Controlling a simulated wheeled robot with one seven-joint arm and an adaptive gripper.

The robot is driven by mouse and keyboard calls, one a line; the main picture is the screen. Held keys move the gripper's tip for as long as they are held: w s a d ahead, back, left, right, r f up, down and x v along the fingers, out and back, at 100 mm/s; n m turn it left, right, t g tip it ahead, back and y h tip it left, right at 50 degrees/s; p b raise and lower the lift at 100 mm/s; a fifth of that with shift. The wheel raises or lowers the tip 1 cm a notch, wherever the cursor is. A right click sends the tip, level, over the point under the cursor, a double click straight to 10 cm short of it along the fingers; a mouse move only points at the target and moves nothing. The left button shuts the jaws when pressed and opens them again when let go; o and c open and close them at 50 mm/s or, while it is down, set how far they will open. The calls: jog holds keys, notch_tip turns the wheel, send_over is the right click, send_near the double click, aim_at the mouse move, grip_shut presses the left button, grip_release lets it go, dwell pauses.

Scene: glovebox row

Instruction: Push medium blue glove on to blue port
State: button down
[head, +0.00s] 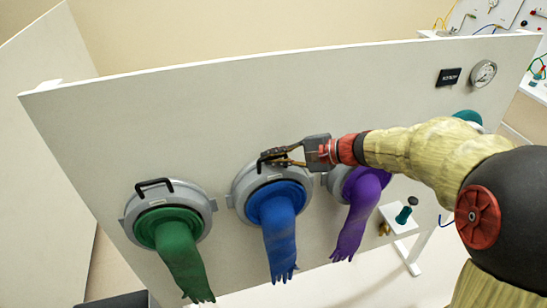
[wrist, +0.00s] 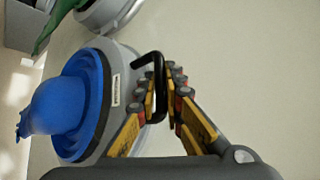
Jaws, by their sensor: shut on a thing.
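The blue glove (head: 278,228) hangs fingers down from the blue port (head: 239,190), the middle of three grey ring ports on the white panel. Its blue cuff sits inside the ring against a dark rim. In the wrist view the blue glove (wrist: 58,105) is at the left, beside the grey port ring (wrist: 126,72). My gripper (head: 270,158) is at the top of this port, with its fingers closed around the black handle (wrist: 157,72). In the wrist view my gripper (wrist: 164,90) has the handle between its fingertips. The fingers do not touch the glove.
A green glove (head: 178,250) hangs from the left port, which has its own black handle (head: 154,184). A purple glove (head: 357,212) hangs from the right port, partly behind my arm. A gauge (head: 483,73) is at the panel's upper right. A small white shelf (head: 400,221) is below right.

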jog(key=shift+s+r, duration=0.1)
jog(key=shift+r, duration=0.2)
jog(key=shift+s+d, duration=0.15)
jog(key=shift+s, duration=0.2)
jog(key=shift+s+d+r, duration=0.1)
jog(key=shift+s, duration=0.2)
jog(key=shift+s+d+b, duration=0.1)
jog(key=shift+s+b, duration=0.25)
jog(key=shift+s, duration=0.1)
jog(key=shift+s+d+r, duration=0.1)
jog(key=shift+s, duration=0.25)
